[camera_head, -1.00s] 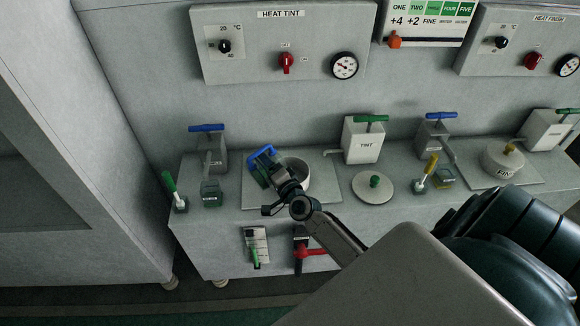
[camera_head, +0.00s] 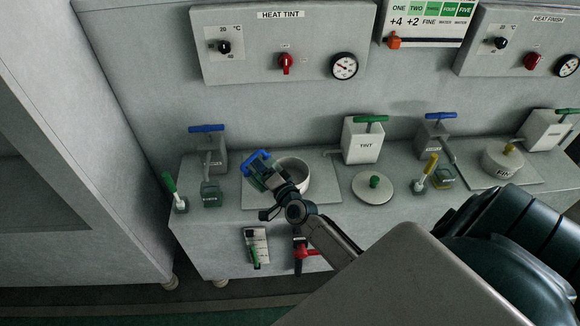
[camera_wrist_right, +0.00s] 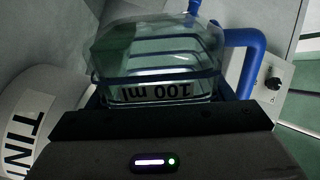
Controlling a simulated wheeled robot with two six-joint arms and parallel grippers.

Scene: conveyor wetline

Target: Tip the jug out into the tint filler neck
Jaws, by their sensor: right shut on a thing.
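My right gripper (camera_head: 275,182) is shut on a clear jug with a blue handle (camera_head: 257,161). The jug is up at the left side of the open, round, pale tint filler neck (camera_head: 306,176), partly covering it in the head view. In the right wrist view the jug (camera_wrist_right: 160,60) fills the upper middle. Its "100 ml" mark appears upside down and its blue handle is on the right. The filler's side (camera_wrist_right: 22,125), with a partly cut-off TINT label, shows at left. I cannot tell how far the jug is tilted or how much it holds. My left gripper is not in view.
A round lid with a green knob (camera_head: 374,187) lies right of the filler. A TINT dispenser (camera_head: 362,142) stands behind it. A blue-handled dispenser (camera_head: 208,155) and a green-handled brush-like tool (camera_head: 176,192) stand left. The HEAT TINT panel (camera_head: 280,45) is on the wall above.

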